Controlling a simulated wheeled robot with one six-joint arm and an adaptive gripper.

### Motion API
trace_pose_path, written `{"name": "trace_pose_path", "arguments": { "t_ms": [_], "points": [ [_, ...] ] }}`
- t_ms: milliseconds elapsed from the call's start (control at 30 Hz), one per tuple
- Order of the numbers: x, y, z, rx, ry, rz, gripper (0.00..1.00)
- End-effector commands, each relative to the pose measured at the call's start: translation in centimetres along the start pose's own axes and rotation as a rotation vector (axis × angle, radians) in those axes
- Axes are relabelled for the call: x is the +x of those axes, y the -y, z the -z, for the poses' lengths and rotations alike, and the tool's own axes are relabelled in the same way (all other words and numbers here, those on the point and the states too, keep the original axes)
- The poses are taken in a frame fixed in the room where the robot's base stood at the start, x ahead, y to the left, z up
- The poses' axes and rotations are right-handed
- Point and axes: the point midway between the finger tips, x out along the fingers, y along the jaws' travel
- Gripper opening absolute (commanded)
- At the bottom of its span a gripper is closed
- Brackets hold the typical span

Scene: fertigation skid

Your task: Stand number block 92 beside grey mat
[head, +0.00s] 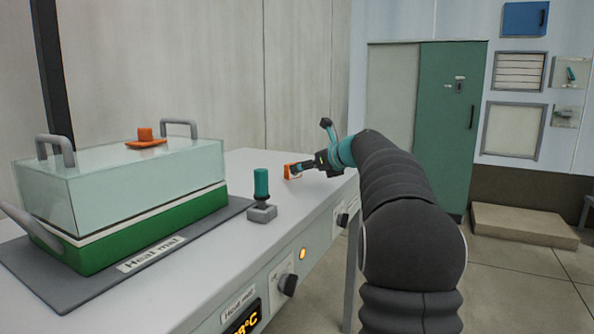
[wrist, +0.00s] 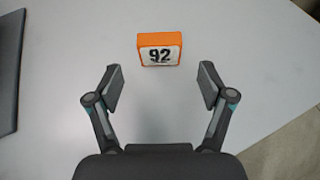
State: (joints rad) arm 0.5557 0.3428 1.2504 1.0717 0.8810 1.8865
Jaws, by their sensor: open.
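The number block 92 (wrist: 160,49) is orange with a white face marked 92. In the wrist view it sits on the grey table top, just past my open fingertips and centred between them. In the head view the block (head: 288,171) is near the table's right part, by the end of my arm. My gripper (wrist: 160,88) is open and empty; it also shows in the head view (head: 303,166). The grey mat (head: 60,290) lies at the left of the table with the label "Heat mat"; its edge (wrist: 10,70) shows at the wrist view's left.
A green-based box with a clear cover (head: 130,195) and grey handles stands on the mat. A teal-handled joystick (head: 261,190) stands between mat and block. The table's front panel (head: 290,270) carries knobs and a display. Bare table lies around the block.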

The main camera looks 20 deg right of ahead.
Motion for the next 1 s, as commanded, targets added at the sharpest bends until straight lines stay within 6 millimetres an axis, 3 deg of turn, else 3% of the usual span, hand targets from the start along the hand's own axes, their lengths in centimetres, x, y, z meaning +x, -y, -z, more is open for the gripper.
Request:
{"name": "trace_pose_path", "arguments": {
  "t_ms": [100,333,1000],
  "points": [
    [-2.4,0.1,-0.1,0.000,0.001,0.002,0.81],
    [-5.0,0.0,-0.1,0.000,0.001,0.000,0.81],
    [-5.5,0.0,0.0,0.000,0.000,-0.001,0.81]
  ]
}}
